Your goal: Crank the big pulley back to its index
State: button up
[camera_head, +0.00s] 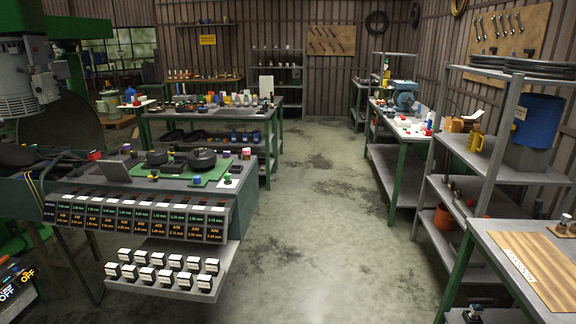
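My gripper is not in view. No part is clearly marked as the big pulley, and no index mark can be made out. A large dark disc (62,122) sits at the left edge below a grey motor (28,85) on a green machine; I cannot tell if it is the pulley. Two dark round parts, a smaller one (157,157) and a larger one (201,158), lie on the near grey bench, the larger on a green mat (212,174).
The near bench carries rows of black labelled tags (140,218) and a lower shelf (165,283) of white-topped blocks. A further bench (222,114) holds small coloured items. Shelves (500,120) and a wooden board (540,262) stand right. The concrete floor (320,220) between is clear.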

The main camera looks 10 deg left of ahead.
aim_at(196, 160)
jog(key=i+l+u, duration=0.15)
jog(key=i, duration=1.3)
jog(key=i+j+u, duration=0.15)
jog(key=i, duration=0.55)
jog(key=i+j+u, duration=0.15)
jog(key=i, duration=0.55)
jog(key=i+j, duration=0.45)
jog(key=j+u, duration=0.05)
